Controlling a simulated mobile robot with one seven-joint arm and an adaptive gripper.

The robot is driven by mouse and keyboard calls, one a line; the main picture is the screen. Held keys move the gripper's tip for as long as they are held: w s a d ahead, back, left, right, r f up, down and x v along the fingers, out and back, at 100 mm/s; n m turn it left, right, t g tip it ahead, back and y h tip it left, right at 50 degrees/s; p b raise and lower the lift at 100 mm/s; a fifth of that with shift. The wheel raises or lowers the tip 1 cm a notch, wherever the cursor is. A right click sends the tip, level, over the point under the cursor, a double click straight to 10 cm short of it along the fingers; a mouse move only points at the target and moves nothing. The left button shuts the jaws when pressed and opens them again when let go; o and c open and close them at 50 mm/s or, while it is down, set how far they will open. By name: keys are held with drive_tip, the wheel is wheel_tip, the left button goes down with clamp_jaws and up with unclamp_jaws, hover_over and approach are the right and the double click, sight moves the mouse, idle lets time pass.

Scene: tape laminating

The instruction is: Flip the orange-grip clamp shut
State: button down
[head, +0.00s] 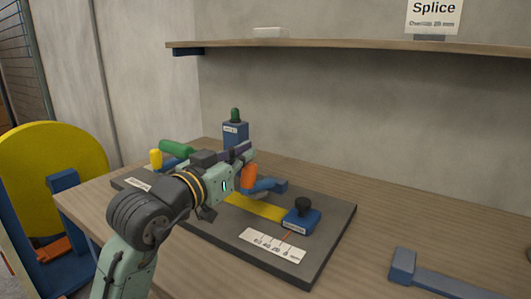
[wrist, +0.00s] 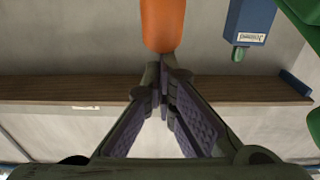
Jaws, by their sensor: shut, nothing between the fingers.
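The orange-grip clamp (head: 249,176) stands on the dark board in the head view. Its orange grip points up, above a blue arm and base (head: 267,186). In the wrist view the orange grip (wrist: 163,24) is at the top middle, just past my fingertips. My gripper (head: 247,149) is shut with nothing in it. It is at the upper end of the orange grip in the head view, and its fingertips (wrist: 163,75) meet in the wrist view. I cannot tell whether the fingers touch the grip.
A dark board (head: 325,240) carries a yellow strip (head: 257,208), a blue block with a black knob (head: 301,219) and a white scale (head: 273,245). A green-grip clamp (head: 176,147) and a blue post (head: 235,134) stand behind my arm.

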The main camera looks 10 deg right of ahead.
sight(246, 173)
drive_tip(key=shift+t+h, duration=0.9)
drive_tip(key=f+b, duration=0.1)
drive_tip(key=s+a+f+b, duration=0.1)
drive_tip(key=b, duration=0.1)
drive_tip(key=f+b, duration=0.1)
drive_tip(key=shift+s+a+f+b, duration=0.3)
drive_tip(key=shift+s+a+b, duration=0.05)
drive_tip(key=shift+b, duration=0.05)
drive_tip(key=shift+s+a+f+b, duration=0.3)
drive_tip(key=shift+f+b, duration=0.15)
drive_tip(key=shift+b, duration=0.25)
drive_tip(key=shift+f, duration=0.15)
